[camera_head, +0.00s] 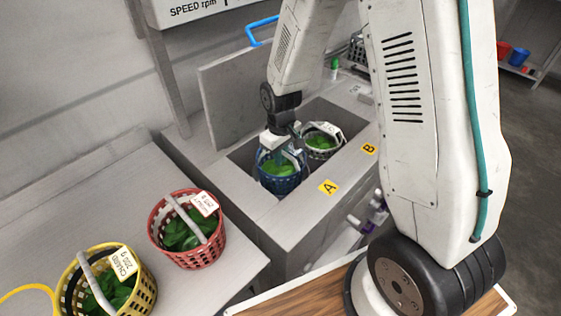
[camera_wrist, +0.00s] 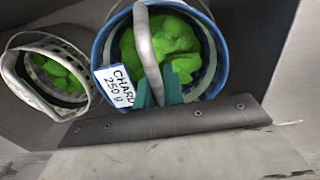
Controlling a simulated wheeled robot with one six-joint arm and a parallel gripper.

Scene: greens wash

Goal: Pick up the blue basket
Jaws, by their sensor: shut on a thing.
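The blue basket (camera_head: 280,184) holds green leaves and sits in the sunken basin by the yellow A label. In the wrist view the blue basket (camera_wrist: 223,66) has a pale handle and a tag reading CHARD 250 g. My gripper (camera_head: 284,157) is over this basket. In the wrist view the teal fingers of my gripper (camera_wrist: 160,92) are shut on the basket's handle, near its lower end. The basket looks upright; I cannot tell whether its base touches the basin floor.
A white basket (camera_head: 322,148) of greens stands close behind it in the basin, near the B label (camera_head: 369,149). A red basket (camera_head: 188,229) and a yellow basket (camera_head: 108,283) stand on the counter (camera_head: 105,195) at left. A raised lid (camera_head: 228,100) stands behind the basin.

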